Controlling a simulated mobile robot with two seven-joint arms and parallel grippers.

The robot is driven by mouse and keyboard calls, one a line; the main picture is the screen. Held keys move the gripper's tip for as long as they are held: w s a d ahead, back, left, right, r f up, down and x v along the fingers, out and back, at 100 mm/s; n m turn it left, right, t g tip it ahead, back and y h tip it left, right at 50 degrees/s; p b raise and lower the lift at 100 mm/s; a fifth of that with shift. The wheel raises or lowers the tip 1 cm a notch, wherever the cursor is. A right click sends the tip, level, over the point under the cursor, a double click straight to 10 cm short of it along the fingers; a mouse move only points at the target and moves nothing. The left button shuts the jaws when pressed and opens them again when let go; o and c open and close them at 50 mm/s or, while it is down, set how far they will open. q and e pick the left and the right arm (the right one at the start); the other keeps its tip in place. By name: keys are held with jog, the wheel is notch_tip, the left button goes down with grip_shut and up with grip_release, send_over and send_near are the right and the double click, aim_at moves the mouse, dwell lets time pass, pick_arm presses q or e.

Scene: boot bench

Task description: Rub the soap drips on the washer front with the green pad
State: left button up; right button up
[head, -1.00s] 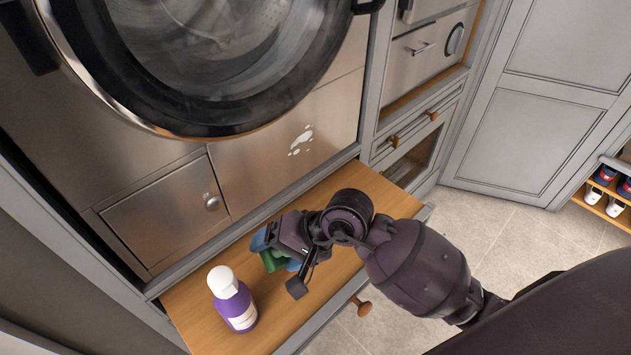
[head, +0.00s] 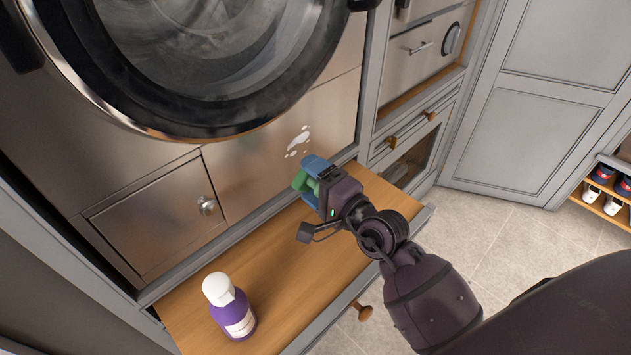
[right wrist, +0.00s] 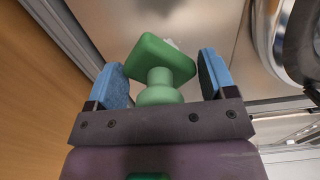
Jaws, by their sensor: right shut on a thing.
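White soap drips (head: 298,142) mark the steel washer front (head: 262,160) below the round door. A small white part of them shows behind the pad in the right wrist view (right wrist: 171,43). My right gripper (head: 311,181) is shut on the green pad (head: 303,183) by its stem, between blue fingertips. In the right wrist view the green pad (right wrist: 161,58) has a squarish head tilted on a round stem. The gripper holds it above the wooden shelf, just below the drips in the picture. A gap to the washer front seems to remain. My left gripper is not in view.
A purple bottle with a white cap (head: 231,306) stands on the pulled-out wooden shelf (head: 275,265). The round washer door (head: 205,125) bulges above the drips. A small panel with a knob (head: 207,206) is left of them. The middle of the shelf is clear.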

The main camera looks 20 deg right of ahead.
aim_at(280, 156)
jog(key=shift+b+x, duration=0.3)
jog(key=shift+x, duration=1.65)
jog(key=shift+w+a, duration=0.25)
jog(key=shift+w, duration=0.4)
jog(key=shift+w+a, duration=0.15)
jog(key=shift+w, duration=0.25)
jog(key=shift+w+a, duration=0.2)
jog(key=shift+w, duration=0.3)
jog(key=shift+d, duration=0.15)
